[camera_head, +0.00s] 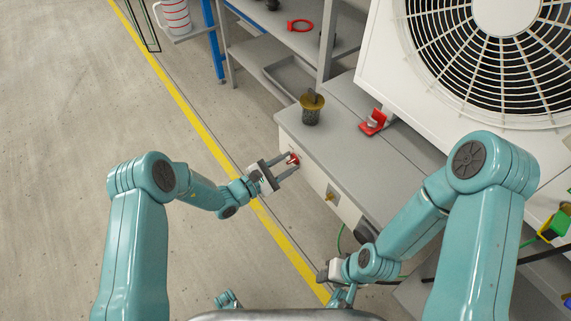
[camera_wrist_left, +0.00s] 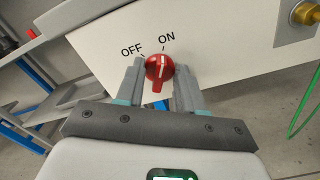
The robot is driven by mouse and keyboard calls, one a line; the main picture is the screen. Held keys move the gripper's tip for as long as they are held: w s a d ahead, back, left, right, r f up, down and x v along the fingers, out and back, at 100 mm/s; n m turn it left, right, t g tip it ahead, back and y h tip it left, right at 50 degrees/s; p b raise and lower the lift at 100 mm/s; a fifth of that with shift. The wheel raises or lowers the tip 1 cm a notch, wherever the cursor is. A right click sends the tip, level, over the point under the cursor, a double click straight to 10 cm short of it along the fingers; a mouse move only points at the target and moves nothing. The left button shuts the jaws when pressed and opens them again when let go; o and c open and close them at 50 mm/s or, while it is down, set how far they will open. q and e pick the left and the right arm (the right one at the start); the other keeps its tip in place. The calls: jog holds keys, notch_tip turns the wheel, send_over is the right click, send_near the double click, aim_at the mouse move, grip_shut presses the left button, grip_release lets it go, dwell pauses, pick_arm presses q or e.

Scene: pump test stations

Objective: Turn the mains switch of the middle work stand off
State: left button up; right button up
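The mains switch (camera_head: 293,159) is a red rotary knob on the white front panel of the work stand (camera_head: 345,140). In the left wrist view the knob (camera_wrist_left: 160,68) sits below the printed words OFF, to the left, and ON, to the right. Its white mark points up, nearer to ON. My left gripper (camera_head: 289,163) is at the knob, its fingers apart with one on each side; the fingers also show in the left wrist view (camera_wrist_left: 160,84). I cannot tell whether they touch it. My right gripper (camera_head: 328,271) is low in the head view, its fingers unclear.
On the stand are a dark pot with a yellow top (camera_head: 312,108) and a red item (camera_head: 374,122). A brass fitting (camera_head: 331,196) juts from the panel, with a green hose below. A large fan unit (camera_head: 480,60) stands behind. Floor is clear at left.

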pick_arm(q)
grip_shut()
jog(key=shift+n, duration=0.4)
jog(key=n, duration=0.5)
jog(key=shift+w+a+n, duration=0.1)
jog(key=shift+n, duration=0.2)
jog(key=n, duration=0.5)
jog(key=shift+p, duration=0.3)
jog(key=shift+n, duration=0.4)
